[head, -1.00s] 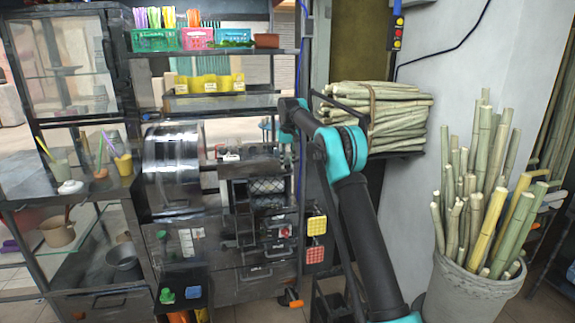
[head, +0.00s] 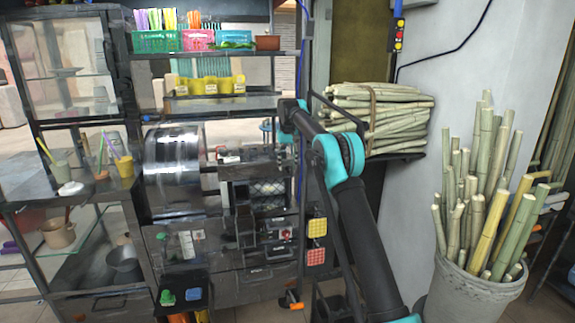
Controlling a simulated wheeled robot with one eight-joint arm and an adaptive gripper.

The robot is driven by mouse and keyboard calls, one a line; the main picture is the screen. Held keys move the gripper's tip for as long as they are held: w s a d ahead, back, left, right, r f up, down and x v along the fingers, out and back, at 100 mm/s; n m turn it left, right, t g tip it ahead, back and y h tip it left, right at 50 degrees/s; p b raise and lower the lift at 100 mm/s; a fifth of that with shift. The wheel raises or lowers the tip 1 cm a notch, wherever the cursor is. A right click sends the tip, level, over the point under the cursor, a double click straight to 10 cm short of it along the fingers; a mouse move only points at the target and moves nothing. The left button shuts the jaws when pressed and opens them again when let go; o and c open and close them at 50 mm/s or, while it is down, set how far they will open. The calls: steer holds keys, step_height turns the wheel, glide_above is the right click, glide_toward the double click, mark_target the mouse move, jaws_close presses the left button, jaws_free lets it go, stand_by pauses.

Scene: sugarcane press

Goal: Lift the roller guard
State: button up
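The sugarcane press (head: 225,240) stands left of centre, with a shiny metal drum (head: 172,165) on its left. A dark framed panel with a diamond mesh (head: 268,187) sits at the front of its roller section; it looks like the roller guard, and it appears down. My arm rises from the bottom right to a teal elbow and bends left, its far joint (head: 290,108) in front of the press's upper right. My gripper cannot be made out beyond that joint, and I see nothing held.
A shelf with coloured baskets (head: 152,41) stands behind the press. Bundled cane (head: 378,115) lies on a wall rack (head: 408,156). A large bucket (head: 465,292) of upright cane stands at right. Yellow and red pads (head: 317,228) hang by the press's right edge.

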steer(key=shift+r, duration=3.7)
